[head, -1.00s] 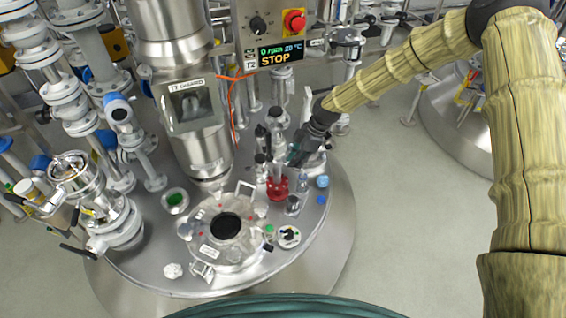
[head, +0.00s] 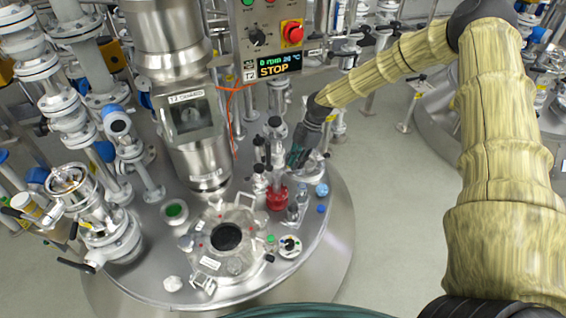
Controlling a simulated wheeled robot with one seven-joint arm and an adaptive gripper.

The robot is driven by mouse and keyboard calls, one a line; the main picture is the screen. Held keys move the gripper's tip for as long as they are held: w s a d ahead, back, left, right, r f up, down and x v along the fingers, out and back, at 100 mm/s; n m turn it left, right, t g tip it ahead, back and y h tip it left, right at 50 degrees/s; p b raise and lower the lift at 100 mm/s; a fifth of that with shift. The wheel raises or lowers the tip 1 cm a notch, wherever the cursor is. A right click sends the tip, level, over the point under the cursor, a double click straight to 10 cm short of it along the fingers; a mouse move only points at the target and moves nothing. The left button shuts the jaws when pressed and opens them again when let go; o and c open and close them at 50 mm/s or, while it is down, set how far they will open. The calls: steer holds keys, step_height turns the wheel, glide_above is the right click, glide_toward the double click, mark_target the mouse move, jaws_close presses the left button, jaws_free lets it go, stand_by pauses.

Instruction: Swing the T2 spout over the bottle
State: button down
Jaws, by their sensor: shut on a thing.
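My gripper (head: 297,157) is a dark hand at the end of the pale ribbed arm. It reaches down among the small fittings at the back right of the T2 vessel lid (head: 150,255). It is shut on a slim part there, seemingly the T2 spout, but the fingers and neighbouring fittings hide most of it. A red fitting (head: 277,198) stands just left of and below the fingers. I cannot pick out the bottle for certain; small clear and grey pieces stand close to the red fitting.
The lid has an open round port (head: 228,237) at front centre. The T2 charger column (head: 197,120) stands left of my gripper. The control panel (head: 275,40) with a STOP display is behind. Pipes and valves (head: 110,130) crowd the left.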

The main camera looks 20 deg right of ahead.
stand_by(0.3)
steer(key=shift+w, duration=0.1)
steer(key=c, duration=1.5)
jaws_free()
steer(key=shift+o, duration=0.2)
steer(key=v, duration=1.2)
steer(key=shift+f, duration=0.1)
